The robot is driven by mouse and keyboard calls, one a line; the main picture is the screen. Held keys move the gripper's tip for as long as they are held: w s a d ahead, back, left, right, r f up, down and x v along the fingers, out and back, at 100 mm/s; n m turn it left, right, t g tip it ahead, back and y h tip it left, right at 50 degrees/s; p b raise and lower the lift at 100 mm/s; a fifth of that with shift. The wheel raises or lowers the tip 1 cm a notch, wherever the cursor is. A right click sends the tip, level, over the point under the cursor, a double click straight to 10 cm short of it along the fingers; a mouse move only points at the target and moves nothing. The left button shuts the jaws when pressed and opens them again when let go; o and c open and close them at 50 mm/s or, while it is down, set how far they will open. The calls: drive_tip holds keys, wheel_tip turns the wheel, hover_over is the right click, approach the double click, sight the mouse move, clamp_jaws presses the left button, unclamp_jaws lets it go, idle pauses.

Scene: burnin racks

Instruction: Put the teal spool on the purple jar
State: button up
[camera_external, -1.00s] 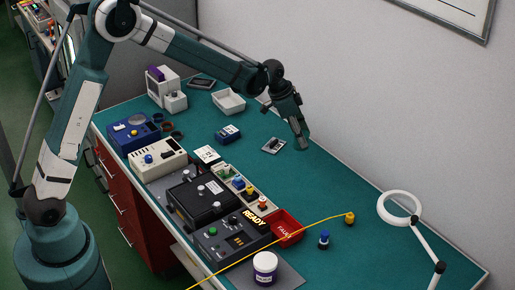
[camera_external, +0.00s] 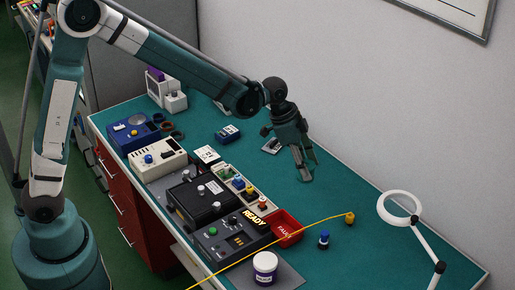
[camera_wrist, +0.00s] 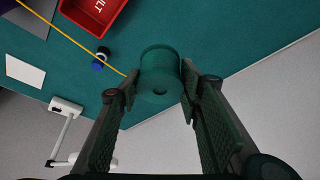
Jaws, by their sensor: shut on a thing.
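The teal spool (camera_wrist: 160,76) is between the fingertips of my gripper (camera_wrist: 160,85) in the wrist view, its round end with a dark centre hole facing the camera. My gripper is shut on it. In the external view my gripper (camera_external: 304,176) hangs over the right half of the teal bench; the spool is hard to make out there against the bench.
A red tray (camera_external: 287,231), a small blue-topped bottle (camera_external: 323,240) and a yellow cable (camera_external: 315,224) lie between my gripper and the front right. A white ring lamp (camera_external: 399,207) stands at right. Black test boxes (camera_external: 201,199) fill the front left. Bench below my gripper is clear.

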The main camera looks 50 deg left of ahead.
drive_tip(key=s+d+r+m+p, duration=0.1)
drive_tip(key=s+d, duration=0.4)
drive_tip(key=s, duration=0.4)
drive_tip(key=s+d+r+m, duration=0.1)
drive_tip(key=s+d, duration=0.4)
drive_tip(key=s, duration=0.5)
drive_tip(key=s+d+r+m+g+h+p, duration=0.1)
drive_tip(key=s+d+r+m, duration=0.1)
drive_tip(key=s+d, duration=0.4)
drive_tip(key=s, duration=0.4)
drive_tip(key=shift+r+p, duration=0.3)
drive_tip(key=shift+r, duration=0.05)
drive_tip(key=shift+d, duration=0.1)
approach(272, 262)
drive_tip(key=shift+w+d+r, duration=0.15)
drive_tip(key=shift+d, duration=0.25)
drive_tip(key=shift+w+d+r, duration=0.1)
drive_tip(key=shift+w+d, duration=0.1)
drive_tip(key=shift+d, duration=0.25)
drive_tip(key=shift+f, duration=0.15)
drive_tip(key=shift+f, duration=1.9)
drive_tip(key=shift+f+b, duration=0.2)
drive_tip(key=shift+b, duration=0.2)
